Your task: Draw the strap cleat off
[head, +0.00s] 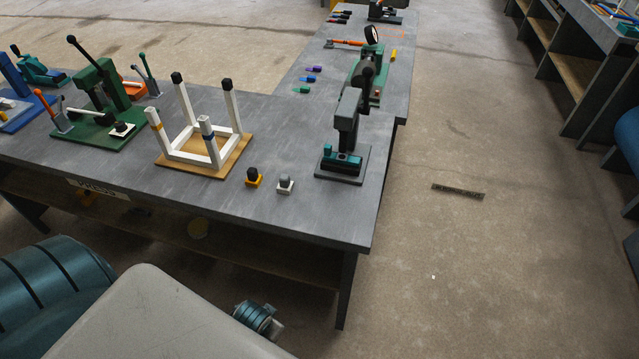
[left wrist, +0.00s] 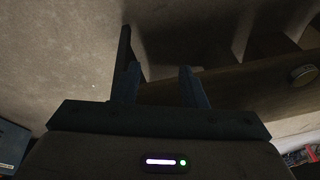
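The white chair frame (head: 188,155) stands legs-up on a wooden board (head: 221,168) on the grey bench. Its two far legs have black caps (head: 176,78). I cannot tell which part is the strap cleat. My left gripper (left wrist: 161,84) shows in the left wrist view with its two fingers apart and nothing between them. It is away from the frame, low over the floor near a bench. My right gripper is not in view.
A dark press (head: 346,135) stands at the right corner and a green press (head: 105,100) at the left. The bench (head: 330,225) has an under-shelf. Floor on the right is mostly clear.

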